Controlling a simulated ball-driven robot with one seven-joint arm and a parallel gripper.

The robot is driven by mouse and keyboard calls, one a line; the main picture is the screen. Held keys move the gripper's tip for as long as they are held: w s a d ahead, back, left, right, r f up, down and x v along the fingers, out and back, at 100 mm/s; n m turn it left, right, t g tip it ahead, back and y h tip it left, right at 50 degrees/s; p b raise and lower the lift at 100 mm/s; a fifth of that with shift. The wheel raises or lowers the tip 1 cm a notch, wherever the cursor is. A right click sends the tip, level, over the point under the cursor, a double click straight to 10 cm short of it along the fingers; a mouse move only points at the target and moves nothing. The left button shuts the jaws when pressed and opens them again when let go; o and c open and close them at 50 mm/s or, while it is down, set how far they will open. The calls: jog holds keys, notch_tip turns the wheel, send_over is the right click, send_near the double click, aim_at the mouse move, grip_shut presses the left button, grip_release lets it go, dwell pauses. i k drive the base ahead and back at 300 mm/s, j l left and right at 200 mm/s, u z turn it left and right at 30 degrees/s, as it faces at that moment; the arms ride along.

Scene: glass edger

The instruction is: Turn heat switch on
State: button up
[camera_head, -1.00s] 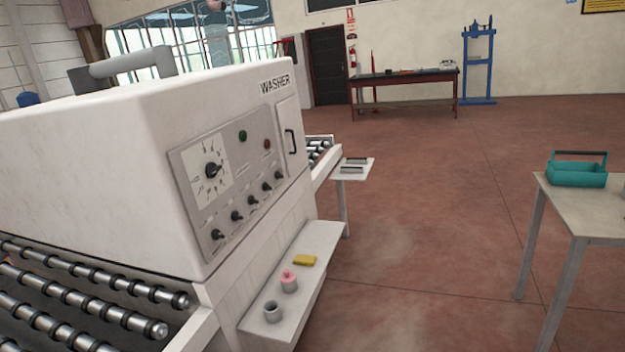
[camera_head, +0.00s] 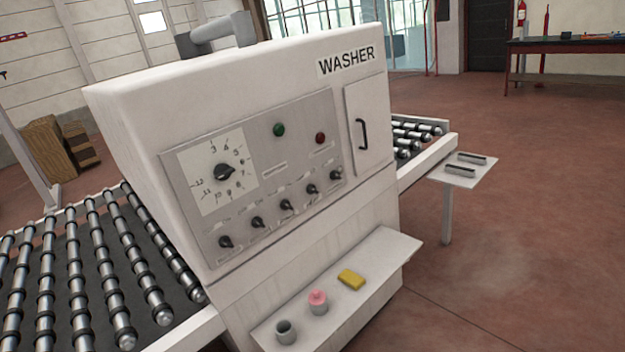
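The white washer machine (camera_head: 130,120), marked WASHER, fills the middle of the view. Its grey control panel (camera_head: 190,230) faces me at an angle. The panel carries a large black dial (camera_head: 224,173) on a numbered white face, a green button (camera_head: 279,130) and a red button (camera_head: 320,138). Below them is a slanting row of several small black knobs, among them the leftmost (camera_head: 225,242), a middle one (camera_head: 287,205) and the rightmost (camera_head: 335,175). The labels by the knobs are too small to read, so I cannot tell which is the heat switch. My gripper is not in view.
Roller conveyors (camera_head: 125,260) flank the machine. A small side tray (camera_head: 480,175) sticks out right. Open floor (camera_head: 530,230) lies at right.

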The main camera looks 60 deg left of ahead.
aim_at(311, 189)
jog(key=i+j+u, duration=0.15)
jog(key=i+u, duration=0.2)
jog(key=i, duration=0.35)
jog(key=i+u, duration=0.35)
jog(key=i, duration=0.3)
jog(key=i+j+u, duration=0.25)
jog(key=i+j, duration=0.35)
jog(key=i, duration=0.2)
